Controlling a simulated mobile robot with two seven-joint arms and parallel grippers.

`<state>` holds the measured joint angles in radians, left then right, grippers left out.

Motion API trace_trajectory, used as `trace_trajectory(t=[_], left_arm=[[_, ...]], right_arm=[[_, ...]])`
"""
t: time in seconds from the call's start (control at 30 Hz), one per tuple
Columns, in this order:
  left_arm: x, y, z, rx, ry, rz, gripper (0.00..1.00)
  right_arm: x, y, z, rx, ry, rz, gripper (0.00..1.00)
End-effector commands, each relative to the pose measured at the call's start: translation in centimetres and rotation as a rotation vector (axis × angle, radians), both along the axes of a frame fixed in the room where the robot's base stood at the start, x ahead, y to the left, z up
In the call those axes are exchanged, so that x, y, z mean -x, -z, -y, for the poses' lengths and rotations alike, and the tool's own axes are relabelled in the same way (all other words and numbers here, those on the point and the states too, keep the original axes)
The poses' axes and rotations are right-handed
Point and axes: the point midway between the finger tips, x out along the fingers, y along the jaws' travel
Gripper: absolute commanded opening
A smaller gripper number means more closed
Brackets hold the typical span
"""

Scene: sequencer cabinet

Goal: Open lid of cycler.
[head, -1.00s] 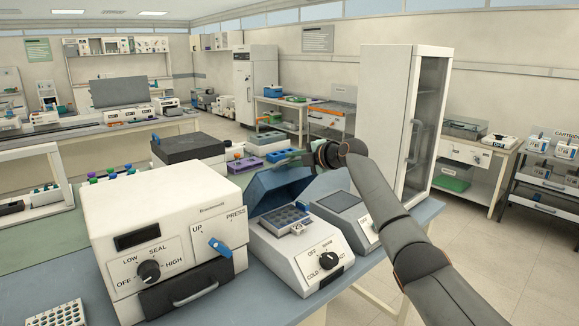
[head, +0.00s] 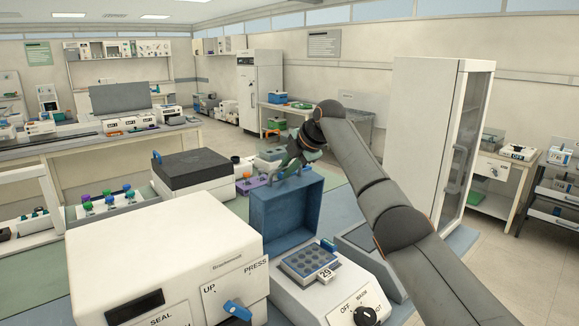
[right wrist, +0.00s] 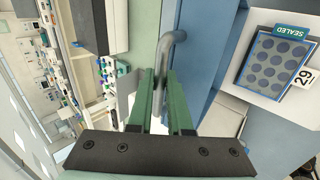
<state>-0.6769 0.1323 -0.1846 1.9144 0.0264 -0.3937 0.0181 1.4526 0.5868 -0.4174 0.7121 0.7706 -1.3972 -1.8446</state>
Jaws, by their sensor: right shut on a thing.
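The cycler (head: 312,300) is a white box with a dial on its front, in the lower right of the head view. Its blue lid (head: 290,215) stands about upright at the back, with the inside facing me. A blue plate (head: 308,262) with dark wells and a "29" tag sits uncovered in the cycler; it also shows in the right wrist view (right wrist: 278,62), beside a "SEALED" label. My right gripper (head: 292,165) is at the lid's top edge. Its green fingers (right wrist: 160,80) are shut on the lid's grey bar handle (right wrist: 172,42). My left gripper is out of view.
A white sealer (head: 165,255) with a blue lever stands close on the left. A dark-topped box (head: 192,168) and a purple rack (head: 252,183) lie behind. A tall white cabinet (head: 425,130) stands beyond my right arm.

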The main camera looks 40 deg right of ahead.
Motion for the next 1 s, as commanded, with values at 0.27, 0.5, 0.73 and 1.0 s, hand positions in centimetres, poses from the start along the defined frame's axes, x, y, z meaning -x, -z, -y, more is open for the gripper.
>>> trace_trajectory(t=[0.27, 0.5, 0.73, 1.0], left_arm=[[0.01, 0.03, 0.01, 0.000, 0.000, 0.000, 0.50], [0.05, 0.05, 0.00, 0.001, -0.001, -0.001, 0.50], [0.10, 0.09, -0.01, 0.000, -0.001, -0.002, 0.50], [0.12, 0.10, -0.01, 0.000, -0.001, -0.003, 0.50]], right_arm=[[0.27, 0.56, -0.54, 0.002, -0.003, -0.040, 0.00], [0.30, 0.67, -0.56, 0.003, -0.003, -0.044, 0.00], [0.30, 0.71, -0.55, 0.003, -0.003, -0.044, 0.31], [0.34, 0.77, -0.53, 0.001, -0.003, -0.046, 0.47]])
